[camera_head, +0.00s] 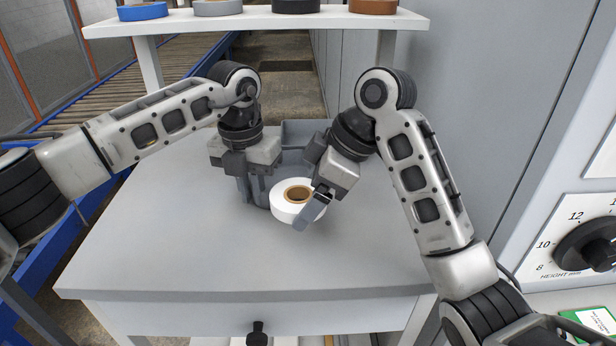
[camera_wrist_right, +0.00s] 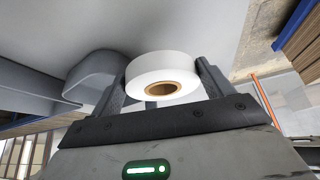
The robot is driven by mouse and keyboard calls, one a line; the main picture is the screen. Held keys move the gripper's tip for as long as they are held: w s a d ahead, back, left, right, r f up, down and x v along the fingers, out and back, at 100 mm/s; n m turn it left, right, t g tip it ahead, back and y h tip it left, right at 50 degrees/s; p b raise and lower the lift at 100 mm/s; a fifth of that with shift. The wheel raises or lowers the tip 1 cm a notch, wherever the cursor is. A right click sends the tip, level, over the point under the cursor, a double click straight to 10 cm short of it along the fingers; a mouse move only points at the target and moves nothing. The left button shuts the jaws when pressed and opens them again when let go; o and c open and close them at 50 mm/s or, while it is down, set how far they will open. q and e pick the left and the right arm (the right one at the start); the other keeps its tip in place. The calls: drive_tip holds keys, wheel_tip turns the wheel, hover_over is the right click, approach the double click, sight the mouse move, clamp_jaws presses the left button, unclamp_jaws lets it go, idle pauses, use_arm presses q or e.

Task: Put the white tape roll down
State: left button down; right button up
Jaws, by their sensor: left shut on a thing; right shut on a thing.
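The white tape roll (camera_head: 283,208) has a brown core and lies nearly flat over the middle of the grey table. My right gripper (camera_wrist_right: 163,88) is shut on it, with one finger at each side of the roll in the right wrist view. Whether the roll's underside touches the table is hard to tell. My left gripper (camera_head: 256,193) points down just left of the roll. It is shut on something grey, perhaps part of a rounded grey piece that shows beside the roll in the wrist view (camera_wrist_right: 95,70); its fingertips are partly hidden.
A grey bin (camera_head: 300,130) stands behind the grippers at the table's back. A white shelf (camera_head: 250,22) behind carries blue, grey, black and brown rolls. The table front (camera_head: 210,265) is bare. A machine panel with a dial (camera_head: 590,245) stands at right, a roller conveyor at left.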

sight(308, 180)
use_arm(q)
drive_tip(key=shift+s+d+f, duration=0.2)
drive_tip(key=shift+s+d, duration=0.25)
use_arm(e)
drive_tip(key=w, duration=0.3)
drive_tip(key=shift+w+a+r, duration=0.1)
drive_tip(key=shift+w, duration=0.3)
use_arm(q)
drive_tip(key=shift+w+a, duration=0.1)
drive_tip(key=shift+w, duration=0.05)
use_arm(e)
drive_tip(key=w, duration=0.1)
drive_tip(key=w+f, duration=0.1)
drive_tip(key=shift+w, duration=0.4)
use_arm(q)
drive_tip(key=shift+w+r, duration=0.1)
use_arm(e)
drive_tip(key=shift+f, duration=0.3)
drive_tip(key=shift+f, duration=0.1)
drive_tip(key=shift+f, duration=0.55)
drive_tip(key=o, duration=1.2)
drive_tip(key=shift+c, duration=0.2)
drive_tip(key=shift+r, duration=0.1)
